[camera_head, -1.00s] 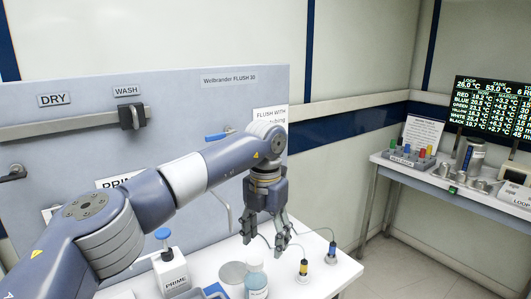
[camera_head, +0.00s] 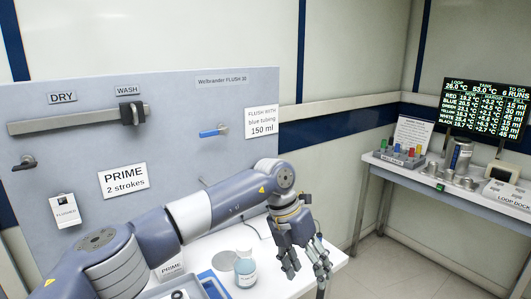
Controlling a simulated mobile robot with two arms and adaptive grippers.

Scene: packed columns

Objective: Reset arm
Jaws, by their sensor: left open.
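My left arm reaches in from the left, low across the bench, and its gripper (camera_head: 306,268) hangs over the right end of the white bench (camera_head: 208,243). Its fingers point down and are spread apart, with nothing seen between them. A clear bottle with a pale blue label (camera_head: 245,270) stands on the bench to the left of the gripper, apart from it. The corded fittings at the bench's right end are mostly hidden behind the gripper. My right gripper is not in view.
A grey panel (camera_head: 180,100) with a slide handle (camera_head: 132,113), a blue lever (camera_head: 213,131) and signs rises behind the bench. A blue tray (camera_head: 213,285) lies at the front. A side table (camera_head: 400,171) with a rack (camera_head: 399,157) and a screen (camera_head: 487,112) stands right, across open floor.

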